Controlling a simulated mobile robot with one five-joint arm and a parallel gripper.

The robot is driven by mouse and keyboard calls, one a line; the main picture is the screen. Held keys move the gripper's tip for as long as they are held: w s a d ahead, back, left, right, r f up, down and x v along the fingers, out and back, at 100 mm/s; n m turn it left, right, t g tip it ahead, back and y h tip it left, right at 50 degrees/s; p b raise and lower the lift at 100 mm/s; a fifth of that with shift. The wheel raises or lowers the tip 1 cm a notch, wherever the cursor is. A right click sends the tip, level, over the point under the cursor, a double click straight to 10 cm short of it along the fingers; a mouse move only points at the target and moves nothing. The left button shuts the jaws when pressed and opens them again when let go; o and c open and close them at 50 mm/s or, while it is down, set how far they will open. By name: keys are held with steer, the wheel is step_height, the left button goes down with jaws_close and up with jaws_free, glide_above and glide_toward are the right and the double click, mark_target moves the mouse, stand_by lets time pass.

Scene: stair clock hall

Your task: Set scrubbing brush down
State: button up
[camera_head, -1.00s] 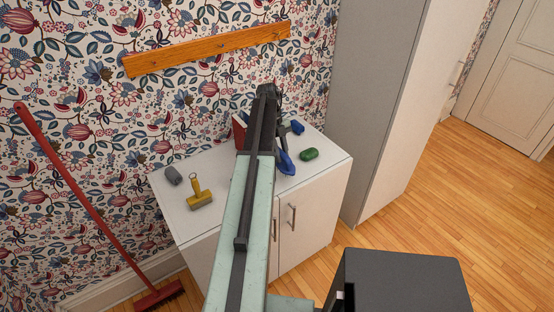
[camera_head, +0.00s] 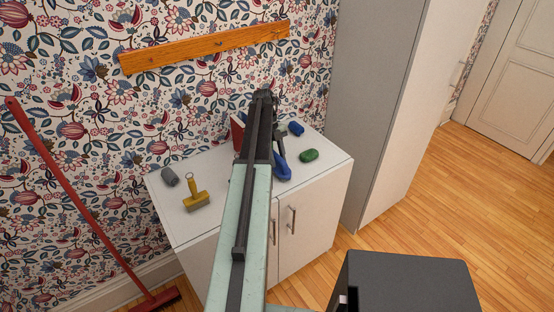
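A blue object (camera_head: 282,170), likely the scrubbing brush, is at the right side of my arm, just below my gripper (camera_head: 279,143), over the white cabinet top (camera_head: 230,185). My gripper is dark and partly hidden behind my arm. Its fingertips are not clear, so I cannot tell whether they close on the blue object or whether that object touches the top.
A red broom (camera_head: 80,205) leans left. A tall cabinet (camera_head: 375,120) stands right.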

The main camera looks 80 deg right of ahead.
steer(key=shift+o, duration=0.3)
steer(key=shift+r, duration=0.1)
steer(key=p+v, duration=1.1)
steer(key=shift+r, duration=0.35)
steer(key=shift+w+d+r, duration=0.15)
steer(key=shift+r, duration=0.05)
